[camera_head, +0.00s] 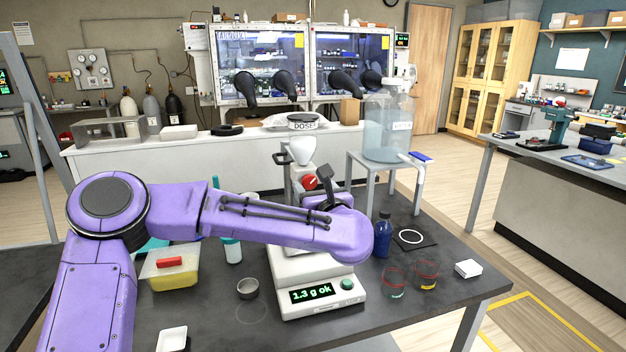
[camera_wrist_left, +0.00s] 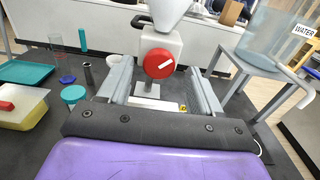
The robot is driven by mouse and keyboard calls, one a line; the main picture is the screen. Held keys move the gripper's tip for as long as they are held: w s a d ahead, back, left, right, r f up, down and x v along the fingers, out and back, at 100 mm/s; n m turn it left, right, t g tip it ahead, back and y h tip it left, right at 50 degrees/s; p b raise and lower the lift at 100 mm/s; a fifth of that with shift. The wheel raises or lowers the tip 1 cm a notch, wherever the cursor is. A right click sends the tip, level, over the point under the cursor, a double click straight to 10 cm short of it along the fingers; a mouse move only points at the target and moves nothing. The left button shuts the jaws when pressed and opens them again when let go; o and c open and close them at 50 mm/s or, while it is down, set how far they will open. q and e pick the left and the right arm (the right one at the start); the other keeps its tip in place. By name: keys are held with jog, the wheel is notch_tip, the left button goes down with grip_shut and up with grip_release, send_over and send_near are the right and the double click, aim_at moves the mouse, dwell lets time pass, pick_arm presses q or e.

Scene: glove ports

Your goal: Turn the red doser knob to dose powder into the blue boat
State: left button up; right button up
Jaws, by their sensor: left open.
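The red doser knob (camera_head: 310,182) sits on the front of the white doser (camera_head: 303,150), which is labelled DOSE. In the left wrist view the knob (camera_wrist_left: 159,63) shows a slanted white pointer mark. My left gripper (camera_wrist_left: 160,72) is open, with one finger on each side of the knob; contact cannot be told. In the head view my left gripper (camera_head: 325,190) is partly hidden, and my purple forearm crosses in front of the doser. The balance (camera_head: 318,305) below reads 1.3 g ok. I cannot make out the blue boat. My right gripper is not in view.
A water tank (camera_head: 386,125) stands on a grey stand right of the doser. A blue bottle (camera_head: 383,236), glass beakers (camera_head: 427,275) and a metal cup (camera_head: 248,288) surround the balance. A yellow tub (camera_head: 171,268) is at left. The front table edge is mostly clear.

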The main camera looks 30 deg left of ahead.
pick_arm(q)
jog(key=shift+w+a, duration=0.3)
jog(key=shift+a, duration=0.05)
jog(key=shift+s, duration=0.1)
jog(key=shift+r, duration=0.1)
jog(key=c, duration=1)
jog(key=shift+c, duration=0.2)
jog(key=shift+m, duration=0.3)
